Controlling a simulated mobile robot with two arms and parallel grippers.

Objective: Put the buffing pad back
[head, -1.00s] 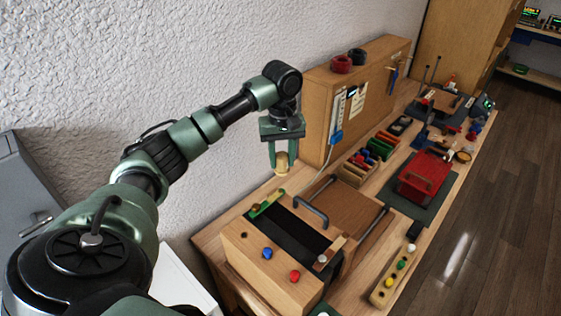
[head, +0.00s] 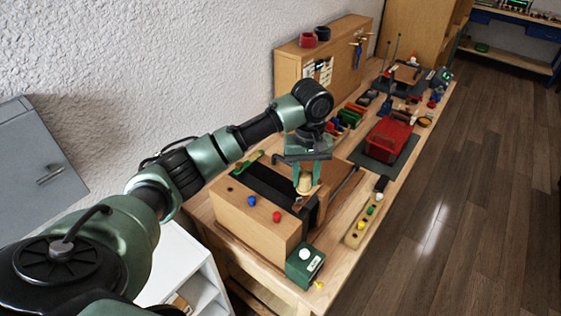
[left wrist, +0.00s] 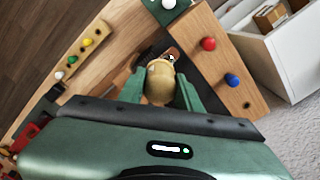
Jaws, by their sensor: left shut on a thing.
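My left gripper (head: 306,190) is shut on a tan, rounded piece (head: 305,184) that looks like the buffing pad. In the left wrist view the tan piece (left wrist: 160,84) sits between the two green fingers, with a brown part just beyond its tip. The gripper is over the near end of the workbench, close to the right end of a pale wooden block (head: 262,222) with a blue and a red knob. I cannot tell whether the piece touches anything below. My right gripper is in neither view.
A green box (head: 305,265) with a white knob stands at the bench's near corner. A wooden strip with coloured knobs (head: 362,222) lies along the right edge. A red tray (head: 388,142) stands farther back. The white wall runs along the left.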

